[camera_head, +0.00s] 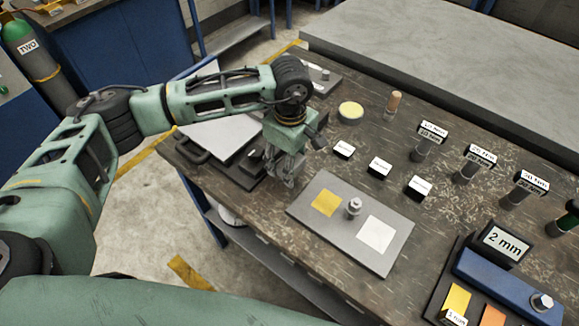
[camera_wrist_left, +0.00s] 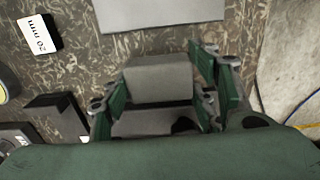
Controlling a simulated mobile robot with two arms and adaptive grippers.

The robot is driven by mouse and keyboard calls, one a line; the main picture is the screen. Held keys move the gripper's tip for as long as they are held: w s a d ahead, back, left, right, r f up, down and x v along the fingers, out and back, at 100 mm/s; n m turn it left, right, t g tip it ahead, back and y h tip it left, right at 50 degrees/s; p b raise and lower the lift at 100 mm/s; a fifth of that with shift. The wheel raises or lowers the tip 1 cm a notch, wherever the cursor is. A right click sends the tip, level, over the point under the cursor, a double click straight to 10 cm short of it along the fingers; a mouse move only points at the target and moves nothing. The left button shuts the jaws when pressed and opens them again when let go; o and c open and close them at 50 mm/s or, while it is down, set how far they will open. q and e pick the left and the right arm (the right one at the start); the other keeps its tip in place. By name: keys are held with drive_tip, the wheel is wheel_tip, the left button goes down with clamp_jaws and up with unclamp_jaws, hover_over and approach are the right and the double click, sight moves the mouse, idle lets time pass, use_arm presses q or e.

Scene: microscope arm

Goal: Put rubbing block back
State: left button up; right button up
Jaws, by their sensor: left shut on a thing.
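The rubbing block (camera_wrist_left: 158,80) is a plain grey block. In the left wrist view it sits between the two green-backed fingers of my left gripper (camera_wrist_left: 160,95), which is shut on it. In the head view my left gripper (camera_head: 287,172) points down over the left part of the workbench, beside a dark stand and just behind a grey plate. There the block is largely hidden by the fingers, and I cannot tell whether it touches the bench. My right gripper is out of view.
The grey plate (camera_head: 300,205) bears a yellow square, a white square and a metal knob. Small black labelled blocks (camera_head: 379,167) and labelled posts (camera_head: 468,166) stand to the right. A blue tool (camera_head: 500,285) lies front right. The dark bench (camera_head: 265,225) has bare patches between.

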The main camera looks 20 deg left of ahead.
use_arm(q)
drive_tip(key=shift+w+a+f, duration=0.2)
drive_tip(key=shift+a+f, duration=0.05)
drive_tip(key=shift+f, duration=0.15)
wheel_tip(320, 180, down, 3)
drive_tip(key=shift+f+p, duration=0.1)
drive_tip(key=shift+p, duration=0.55)
drive_tip(key=shift+f, duration=0.35)
drive_tip(key=o, duration=0.6)
drive_tip(key=shift+f+b, duration=0.1)
drive_tip(key=shift+b, duration=0.2)
drive_tip(key=o, duration=0.5)
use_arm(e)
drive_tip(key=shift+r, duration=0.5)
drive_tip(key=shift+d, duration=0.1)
